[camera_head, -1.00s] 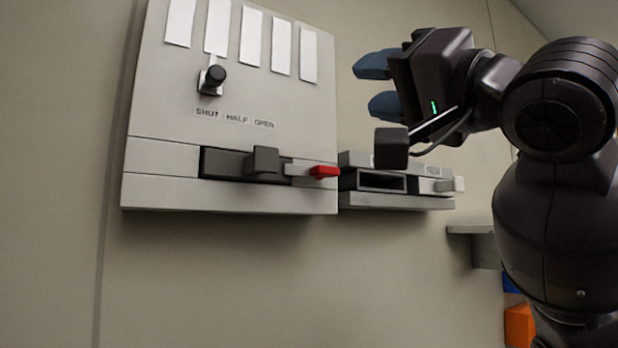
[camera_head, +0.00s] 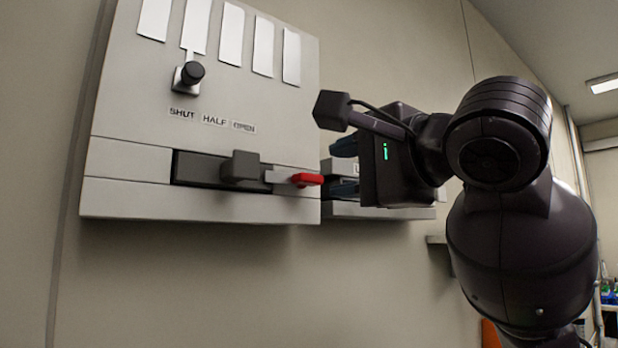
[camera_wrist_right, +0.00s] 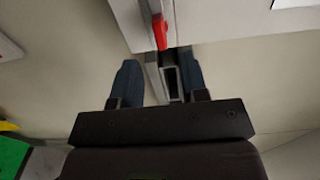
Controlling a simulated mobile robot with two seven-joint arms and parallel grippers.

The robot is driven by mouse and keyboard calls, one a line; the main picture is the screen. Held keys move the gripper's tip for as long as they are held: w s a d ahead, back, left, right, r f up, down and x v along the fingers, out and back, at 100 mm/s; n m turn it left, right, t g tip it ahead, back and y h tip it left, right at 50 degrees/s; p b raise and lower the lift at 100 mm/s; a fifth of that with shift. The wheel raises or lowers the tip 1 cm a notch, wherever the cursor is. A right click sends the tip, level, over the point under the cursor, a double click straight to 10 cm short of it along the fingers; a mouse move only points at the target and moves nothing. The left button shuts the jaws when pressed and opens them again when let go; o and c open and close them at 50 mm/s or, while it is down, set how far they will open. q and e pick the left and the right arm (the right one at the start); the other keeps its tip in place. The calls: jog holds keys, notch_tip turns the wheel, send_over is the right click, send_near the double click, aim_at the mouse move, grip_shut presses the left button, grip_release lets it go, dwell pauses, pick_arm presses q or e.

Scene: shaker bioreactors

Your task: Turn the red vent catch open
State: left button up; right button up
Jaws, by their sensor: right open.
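The red vent catch (camera_head: 307,179) sticks out at the lower right edge of the pale wall panel (camera_head: 130,165), on a short grey bar. In the right wrist view the red catch (camera_wrist_right: 159,31) shows just beyond the fingertips, near the middle. My right gripper (camera_head: 338,168) is open, its blue fingers pointing left toward the catch with a small gap in the picture. In the wrist view the right gripper (camera_wrist_right: 159,62) has its fingers on either side of a grey box and holds nothing. My left gripper is not in view.
A black handle (camera_head: 240,166) sits in a dark slot left of the catch. Above are a black knob (camera_head: 188,73) and labels SHUT, HALF, OPEN. A second grey wall unit (camera_head: 378,211) is partly hidden behind my right gripper. The wall below the panel is bare.

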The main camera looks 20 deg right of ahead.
aim_at(314, 178)
jog(key=x, duration=0.7)
jog(key=shift+w+a+p, duration=0.1)
jog(key=shift+w+p, duration=0.2)
jog(key=shift+w, duration=0.1)
jog(key=shift+c, duration=0.3)
grip_shut()
